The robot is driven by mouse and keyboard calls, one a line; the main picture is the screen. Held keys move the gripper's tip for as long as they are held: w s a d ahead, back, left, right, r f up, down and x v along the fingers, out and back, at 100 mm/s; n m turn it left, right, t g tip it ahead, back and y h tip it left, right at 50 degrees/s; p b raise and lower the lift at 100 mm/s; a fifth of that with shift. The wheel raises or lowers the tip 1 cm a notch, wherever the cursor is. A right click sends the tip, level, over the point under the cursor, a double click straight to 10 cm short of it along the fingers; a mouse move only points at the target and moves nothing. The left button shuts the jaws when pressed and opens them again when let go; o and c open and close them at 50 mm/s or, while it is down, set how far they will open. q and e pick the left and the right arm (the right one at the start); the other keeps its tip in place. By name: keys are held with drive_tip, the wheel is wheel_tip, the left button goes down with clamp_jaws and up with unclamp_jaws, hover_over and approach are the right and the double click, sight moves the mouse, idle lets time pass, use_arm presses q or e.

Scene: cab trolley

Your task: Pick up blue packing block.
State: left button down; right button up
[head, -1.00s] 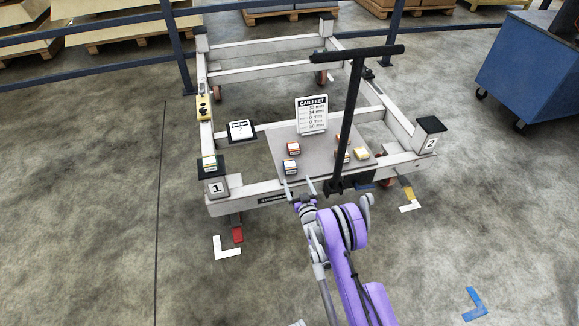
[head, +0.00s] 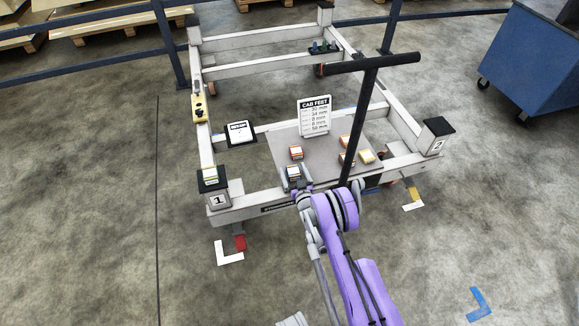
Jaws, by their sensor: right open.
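Several small packing blocks with pale tops lie on the grey tray board (head: 318,155) of the trolley. The nearest block (head: 293,172) has a dark, bluish-looking side; its exact colour is hard to tell. My right gripper (head: 295,175) is open, its two fingers on either side of this block. I cannot tell whether they touch it. Behind it lies a red-orange block (head: 296,152). Orange-sided blocks (head: 346,159) lie to the right, partly behind the black handle post. My left gripper is not in view.
A black T-shaped handle (head: 362,120) rises right of my gripper. A "CAB FEET" sign (head: 314,116) stands at the board's back. Corner posts 1 (head: 218,200) and 2 (head: 437,145) flank the front. A blue cart (head: 535,70) stands back right. Floor at left is clear.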

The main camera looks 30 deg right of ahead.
drive_tip(key=shift+w, duration=0.1)
drive_tip(key=shift+s+r, duration=0.15)
drive_tip(key=shift+s, duration=0.05)
drive_tip(key=shift+c, duration=0.6)
drive_tip(key=c, duration=1.4)
